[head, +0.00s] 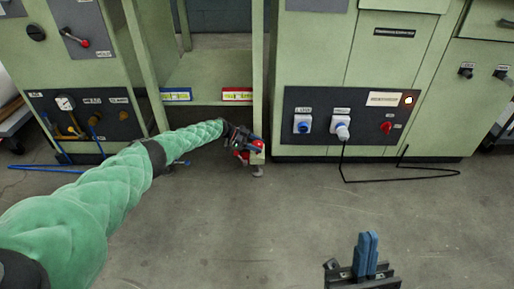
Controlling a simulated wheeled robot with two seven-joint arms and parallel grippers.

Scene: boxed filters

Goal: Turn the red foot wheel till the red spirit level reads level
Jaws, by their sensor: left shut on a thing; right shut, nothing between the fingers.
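The red spirit level (237,94) is fixed on the green ledge between the two cabinets. Its yellow-green vial faces me, but the bubble is too small to read. The red foot wheel (257,146) sits low at the base of the right-hand post. My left gripper (248,145) reaches down to it and is shut on it, its fingers partly hiding the wheel. My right gripper (367,255) is shut and empty, with blue fingers together, low in the picture over bare floor and well away from the cabinets.
A blue spirit level (176,95) is on the same ledge to the left. A black cable (400,180) runs from a plug on the right panel along the floor. A blue hose (50,168) lies at the left. The middle floor is clear.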

